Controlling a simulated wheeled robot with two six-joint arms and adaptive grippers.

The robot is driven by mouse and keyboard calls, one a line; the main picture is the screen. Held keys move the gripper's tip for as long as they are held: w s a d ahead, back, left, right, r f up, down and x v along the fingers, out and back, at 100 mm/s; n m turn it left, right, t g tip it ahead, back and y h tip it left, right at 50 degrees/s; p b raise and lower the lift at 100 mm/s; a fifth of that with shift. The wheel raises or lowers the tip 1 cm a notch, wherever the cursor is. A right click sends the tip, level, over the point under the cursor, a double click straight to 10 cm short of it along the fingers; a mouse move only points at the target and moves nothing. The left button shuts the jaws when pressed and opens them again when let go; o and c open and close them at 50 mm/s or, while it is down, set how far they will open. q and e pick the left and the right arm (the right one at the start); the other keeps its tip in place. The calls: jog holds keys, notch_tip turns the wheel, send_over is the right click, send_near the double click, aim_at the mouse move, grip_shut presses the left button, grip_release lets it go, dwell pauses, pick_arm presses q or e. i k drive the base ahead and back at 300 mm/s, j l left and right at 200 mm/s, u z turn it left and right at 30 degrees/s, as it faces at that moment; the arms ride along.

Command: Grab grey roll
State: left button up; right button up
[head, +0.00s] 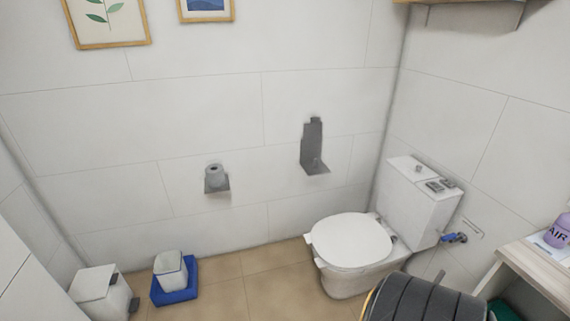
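A grey roll (213,171) sits on a small grey wall holder (217,187) on the back tiled wall, left of the middle of the head view. The roll is small in the picture, and its end with a dark core faces me. Neither of my grippers shows in the head view, so their positions and whether they are open cannot be seen.
An empty-looking grey wall bracket (312,148) is right of the roll. A white toilet (350,240) stands at the right. A white bin (100,292) and a blue tray (178,296) with a white container (170,272) are on the floor left. A dark ribbed object (425,300) fills the bottom right.

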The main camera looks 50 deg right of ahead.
aim_at(215, 176)
jog(key=z, duration=1)
jog(key=i+j, duration=0.3)
jog(key=i, duration=0.2)
